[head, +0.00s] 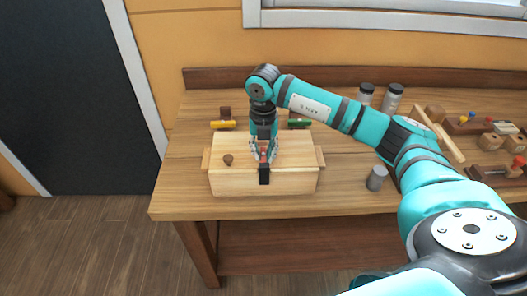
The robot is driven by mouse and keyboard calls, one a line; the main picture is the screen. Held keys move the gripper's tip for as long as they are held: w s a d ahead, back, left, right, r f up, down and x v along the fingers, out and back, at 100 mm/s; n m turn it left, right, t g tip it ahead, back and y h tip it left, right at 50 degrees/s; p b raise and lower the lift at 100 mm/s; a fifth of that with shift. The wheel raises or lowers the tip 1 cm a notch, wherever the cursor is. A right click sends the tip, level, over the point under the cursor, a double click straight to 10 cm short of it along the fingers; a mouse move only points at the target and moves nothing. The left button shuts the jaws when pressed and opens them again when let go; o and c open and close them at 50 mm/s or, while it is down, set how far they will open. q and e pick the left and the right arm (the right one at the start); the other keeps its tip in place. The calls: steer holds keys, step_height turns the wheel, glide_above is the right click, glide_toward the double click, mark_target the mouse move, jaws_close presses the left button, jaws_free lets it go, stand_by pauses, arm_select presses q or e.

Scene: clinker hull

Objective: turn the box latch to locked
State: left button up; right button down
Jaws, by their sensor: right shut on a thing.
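A pale wooden box (232,184) stands with its lid down near the front left of the workbench. A dark latch (264,176) hangs at the middle of its front edge, with a reddish part at its upper end. My right gripper (264,155) points down over the lid's front edge and is shut on the latch at its upper end. The fingers hide part of the latch. The latch's lower part points straight down the box front. My left gripper is not in view.
A small brown knob (228,160) sits on the lid, left of my gripper. A grey cylinder (376,178) stands to the right of the box. Two jars (392,98), wooden blocks and tools crowd the bench's right side. The bench (180,195) is clear left of the box.

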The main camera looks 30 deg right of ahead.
mark_target(263, 155)
steer(key=c, duration=1.6)
jaws_free()
steer(key=shift+o, duration=0.2)
steer(key=shift+r, duration=0.1)
step_height(263, 155, up, 12)
